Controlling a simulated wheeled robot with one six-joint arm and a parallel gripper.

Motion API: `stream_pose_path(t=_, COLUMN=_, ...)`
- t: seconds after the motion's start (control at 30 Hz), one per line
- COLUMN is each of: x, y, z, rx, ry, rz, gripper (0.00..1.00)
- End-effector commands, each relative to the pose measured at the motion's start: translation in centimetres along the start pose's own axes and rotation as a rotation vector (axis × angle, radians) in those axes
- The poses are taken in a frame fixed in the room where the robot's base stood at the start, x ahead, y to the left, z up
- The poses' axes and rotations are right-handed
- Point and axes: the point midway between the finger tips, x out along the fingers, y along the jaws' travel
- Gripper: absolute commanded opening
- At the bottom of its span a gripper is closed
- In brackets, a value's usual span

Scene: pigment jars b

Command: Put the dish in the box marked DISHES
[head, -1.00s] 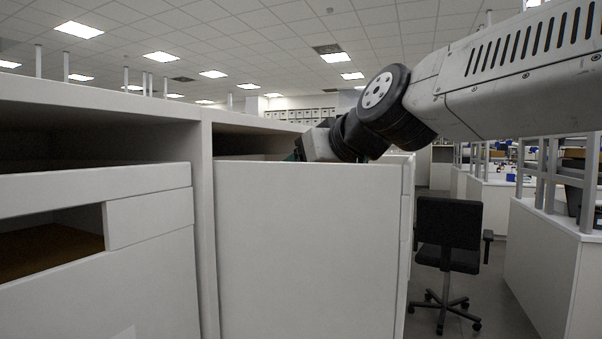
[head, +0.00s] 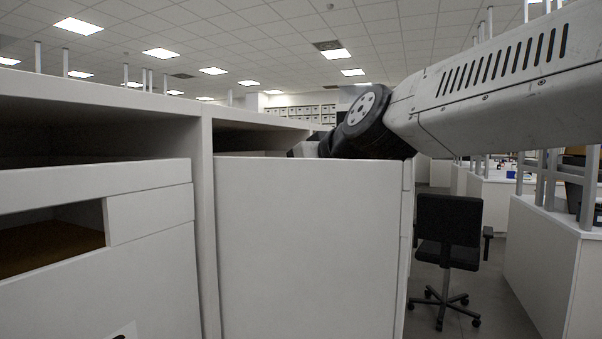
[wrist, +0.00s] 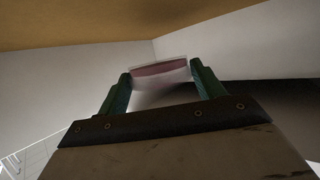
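The dish (wrist: 160,69), pale with a pinkish-red band, sits between the two green fingertips of my gripper (wrist: 161,80) in the wrist view. Both fingers appear to touch its sides, so the gripper looks shut on it. In the head view my arm reaches over the white front panel (head: 308,250) of an open compartment. The gripper and dish are hidden behind that panel. The wrist view shows pale inner walls (wrist: 80,75) and a brown surface (wrist: 70,20) beyond the dish. No DISHES marking is readable.
A white cabinet upright (head: 206,220) stands left of the panel. Further left is another white front (head: 150,215) with a cut-out opening and a partly visible label (head: 122,332). A black office chair (head: 447,245) stands in the aisle to the right, near a white bench (head: 548,250).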

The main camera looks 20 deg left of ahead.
Motion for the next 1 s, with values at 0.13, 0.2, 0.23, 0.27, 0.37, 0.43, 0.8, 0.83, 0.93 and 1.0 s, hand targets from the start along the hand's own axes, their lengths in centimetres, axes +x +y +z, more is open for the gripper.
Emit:
stream_pose_path(t=0.13, x=0.0, y=0.0, z=0.0, rx=0.000, ry=0.000, rz=0.000, gripper=0.89)
stream_pose_path(t=0.2, x=0.0, y=0.0, z=0.0, rx=0.000, ry=0.000, rz=0.000, gripper=0.89)
stream_pose_path(t=0.23, x=0.0, y=0.0, z=0.0, rx=0.000, ry=0.000, rz=0.000, gripper=0.89)
stream_pose_path(t=0.27, x=0.0, y=0.0, z=0.0, rx=0.000, ry=0.000, rz=0.000, gripper=0.89)
stream_pose_path(t=0.37, x=-0.1, y=0.0, z=-0.1, rx=-0.001, ry=0.000, rz=-0.001, gripper=0.89)
stream_pose_path(t=0.43, x=-0.2, y=0.0, z=-0.6, rx=0.000, ry=0.001, rz=-0.001, gripper=0.89)
stream_pose_path(t=0.8, x=-6.1, y=0.0, z=-1.2, rx=0.000, ry=0.002, rz=0.000, gripper=0.89)
stream_pose_path(t=0.83, x=-6.5, y=0.0, z=-1.2, rx=0.000, ry=0.001, rz=0.000, gripper=0.89)
stream_pose_path(t=0.93, x=-7.5, y=0.0, z=-1.2, rx=0.000, ry=0.001, rz=0.000, gripper=0.89)
stream_pose_path(t=1.0, x=-7.8, y=0.0, z=-1.1, rx=0.000, ry=0.000, rz=0.000, gripper=0.89)
